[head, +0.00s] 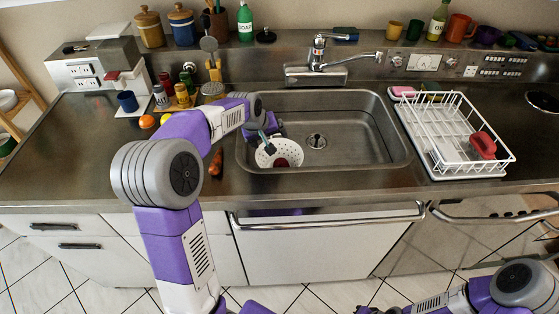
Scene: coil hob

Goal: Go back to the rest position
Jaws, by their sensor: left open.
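My left arm reaches from the lower left over the counter to the sink. Its gripper (268,146) is open at the left end of the sink, just over a white colander (289,148). A dark red thing (281,162) lies in the colander. The gripper covers part of the colander, and I cannot tell whether the fingers touch it. My right arm lies low at the bottom right, in front of the cabinets; its gripper fingers are not visible.
The steel sink (370,125) is clear in its middle and right. A white dish rack (470,150) with a red item stands right of it. A carrot (216,163), an orange (147,121) and jars lie left. The faucet (318,60) stands behind. The counter's front edge passes below my left forearm.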

